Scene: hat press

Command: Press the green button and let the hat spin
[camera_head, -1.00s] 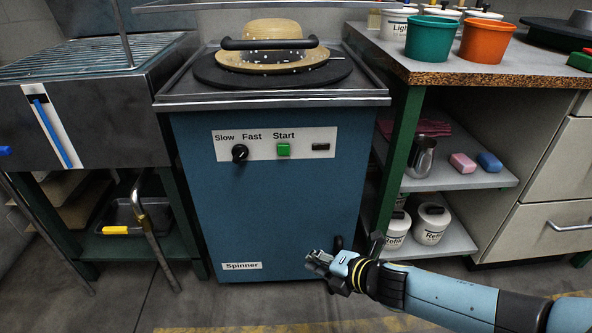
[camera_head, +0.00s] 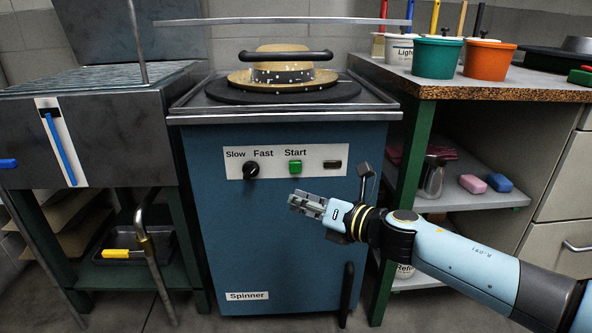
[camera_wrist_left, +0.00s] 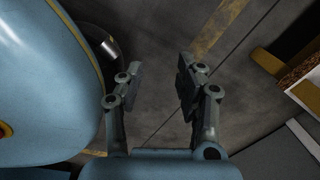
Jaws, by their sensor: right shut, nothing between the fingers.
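The green button (camera_head: 295,166) is on the white panel of the blue spinner (camera_head: 280,235), under the word "Start". A straw hat (camera_head: 284,74) with a dark dotted band lies on the black round plate (camera_head: 222,90) on top of the spinner. My right gripper (camera_head: 292,201) is shut and empty. In the head view it shows a little below the green button; I cannot tell how far it is from the panel. My left gripper (camera_wrist_left: 152,88) shows only in the left wrist view. It is open and empty over the grey floor.
A dark knob (camera_head: 251,170) and a small black switch (camera_head: 332,165) flank the button. A dark handle bar (camera_head: 286,56) spans in front of the hat. Right of the spinner stands a workbench with a green pot (camera_head: 437,58) and an orange pot (camera_head: 489,60).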

